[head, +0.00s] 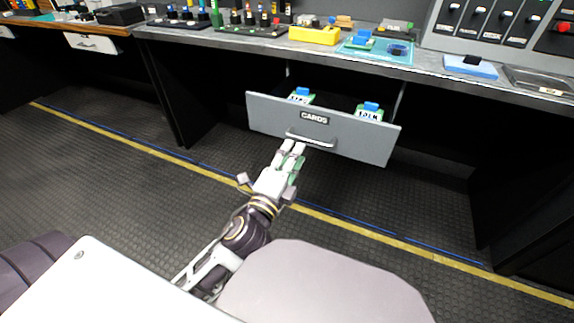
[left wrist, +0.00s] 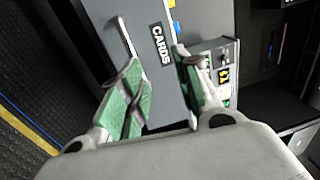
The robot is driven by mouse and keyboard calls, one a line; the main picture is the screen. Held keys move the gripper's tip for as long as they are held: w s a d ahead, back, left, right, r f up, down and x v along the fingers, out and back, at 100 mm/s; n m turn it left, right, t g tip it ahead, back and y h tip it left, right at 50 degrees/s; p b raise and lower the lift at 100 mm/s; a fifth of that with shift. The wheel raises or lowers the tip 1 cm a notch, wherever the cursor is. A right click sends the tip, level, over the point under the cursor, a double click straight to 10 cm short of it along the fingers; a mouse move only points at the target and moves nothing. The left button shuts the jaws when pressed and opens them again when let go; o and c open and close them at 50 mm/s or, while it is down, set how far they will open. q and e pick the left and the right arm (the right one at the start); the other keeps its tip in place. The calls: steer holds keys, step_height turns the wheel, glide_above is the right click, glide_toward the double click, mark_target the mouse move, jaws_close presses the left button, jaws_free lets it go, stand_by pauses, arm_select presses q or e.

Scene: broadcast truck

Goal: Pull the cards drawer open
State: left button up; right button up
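The grey cards drawer (head: 270,116) stands pulled out below the desk, with a "CARDS" label (head: 314,118) on its front. Two cards with blue tops (head: 300,96) (head: 369,111) show inside it. Its bar handle (head: 318,144) is below the label. My left gripper (head: 291,148) is at the handle's left end. In the left wrist view, its green-padded fingers (left wrist: 157,60) are apart. One fingertip overlaps the end of the handle (left wrist: 126,36); I cannot tell whether it touches. My right gripper is not in view.
The desk top (head: 230,39) above carries a yellow box (head: 314,35), a teal tray (head: 350,52) and a control panel (head: 500,22). Another drawer (head: 92,43) is at the far left. The dark floor (head: 120,160) before the drawer is clear.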

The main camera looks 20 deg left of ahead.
arm_select(q)
steer(key=shift+s+f+p, duration=0.15)
steer(key=shift+s+p, duration=0.4)
steer(key=shift+s, duration=0.15)
steer(key=shift+s+f+p, duration=0.1)
steer(key=shift+s+p, duration=0.4)
steer(key=shift+s, duration=0.2)
steer(key=shift+a+f, duration=0.1)
steer(key=shift+a, duration=0.05)
